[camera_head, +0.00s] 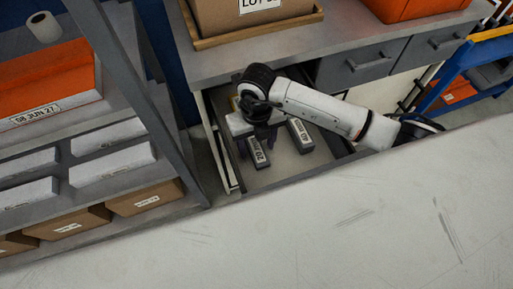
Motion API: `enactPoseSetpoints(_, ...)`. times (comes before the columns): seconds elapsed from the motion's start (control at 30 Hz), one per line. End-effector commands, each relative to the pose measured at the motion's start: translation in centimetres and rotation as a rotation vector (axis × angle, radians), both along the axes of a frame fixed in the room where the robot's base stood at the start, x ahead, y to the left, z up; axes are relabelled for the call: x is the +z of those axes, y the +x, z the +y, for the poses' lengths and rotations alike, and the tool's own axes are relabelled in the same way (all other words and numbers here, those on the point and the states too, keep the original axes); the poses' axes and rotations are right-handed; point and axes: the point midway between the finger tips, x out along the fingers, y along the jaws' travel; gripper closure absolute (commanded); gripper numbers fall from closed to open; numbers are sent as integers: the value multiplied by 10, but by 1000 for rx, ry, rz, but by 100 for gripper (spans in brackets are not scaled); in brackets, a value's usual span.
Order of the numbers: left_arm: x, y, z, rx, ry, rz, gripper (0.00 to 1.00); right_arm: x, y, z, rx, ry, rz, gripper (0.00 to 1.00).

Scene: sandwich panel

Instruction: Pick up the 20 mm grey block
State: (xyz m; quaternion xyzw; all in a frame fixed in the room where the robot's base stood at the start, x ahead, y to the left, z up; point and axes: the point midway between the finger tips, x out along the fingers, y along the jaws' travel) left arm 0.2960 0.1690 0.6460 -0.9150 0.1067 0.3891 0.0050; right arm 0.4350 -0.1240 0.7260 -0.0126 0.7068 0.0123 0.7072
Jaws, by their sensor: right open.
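The 20 mm grey block (258,153) lies in an open drawer (280,178), its pale label showing the number 20. My right gripper (255,146) is above the drawer, pointing down, with its dark fingers apart near the far end of this block. The gripper hides the block's far end, and I cannot tell whether the fingers touch it. A second grey block (301,135) with a pale label, seemingly marked 40, lies to the right in the same drawer. My left gripper is not in view.
The drawer's walls surround the blocks. A counter (215,61) above carries a cardboard box (222,18) in a wooden tray and an orange bin (405,8). A shelf rack with boxes (145,198) stands left. A pale surface (300,235) fills the foreground.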

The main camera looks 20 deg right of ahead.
Motion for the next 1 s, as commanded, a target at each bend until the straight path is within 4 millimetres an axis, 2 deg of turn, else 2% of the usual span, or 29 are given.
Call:
enactPoseSetpoints(0.1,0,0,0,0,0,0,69,0,0,0,0,0,0,47)
enactPoseSetpoints(0.33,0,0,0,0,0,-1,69,0,0,0,0,0,0,86)
enactPoseSetpoints(0.4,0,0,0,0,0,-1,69,1,0,0,0,0,0,92)
enactPoseSetpoints(0.67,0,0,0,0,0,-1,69,5,1,0,-1,1,-1,92)
enactPoseSetpoints(0.77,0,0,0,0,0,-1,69,18,1,1,0,2,-3,92)
enactPoseSetpoints(1.0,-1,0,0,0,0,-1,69,67,2,0,-1,1,-5,92)
